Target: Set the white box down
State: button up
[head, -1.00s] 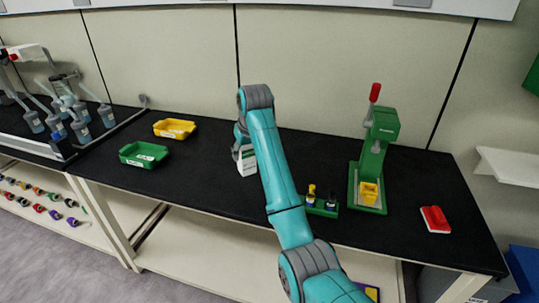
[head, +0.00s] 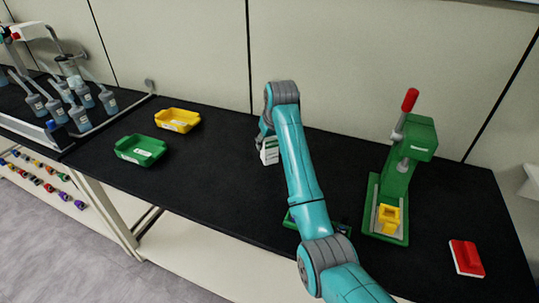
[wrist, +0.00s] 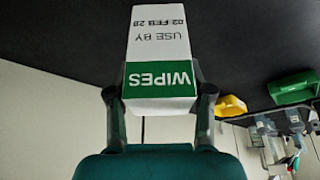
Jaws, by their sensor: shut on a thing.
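The white box (wrist: 160,48) has a green band marked "WIPES" and a "USE BY" date in the wrist view. My gripper (wrist: 160,92) is shut on it, with one finger on each side. In the head view the box (head: 270,152) shows beyond my arm, over the back half of the black bench top (head: 215,180). My gripper (head: 266,136) is partly hidden there by the arm. I cannot tell whether the box touches the bench or hangs just above it.
A yellow tray (head: 178,120) and a green tray (head: 140,150) lie left of the box. A green press (head: 405,165) and a red-and-white block (head: 466,258) stand to the right. A small green holder (head: 290,220) is mostly behind my arm. Bench between trays and box is clear.

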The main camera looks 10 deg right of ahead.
aim_at(268, 154)
jog(key=shift+f, duration=2.5)
jog(key=shift+a, duration=0.1)
jog(key=o, duration=1)
jog(key=shift+f, duration=0.1)
jog(key=shift+o, duration=0.2)
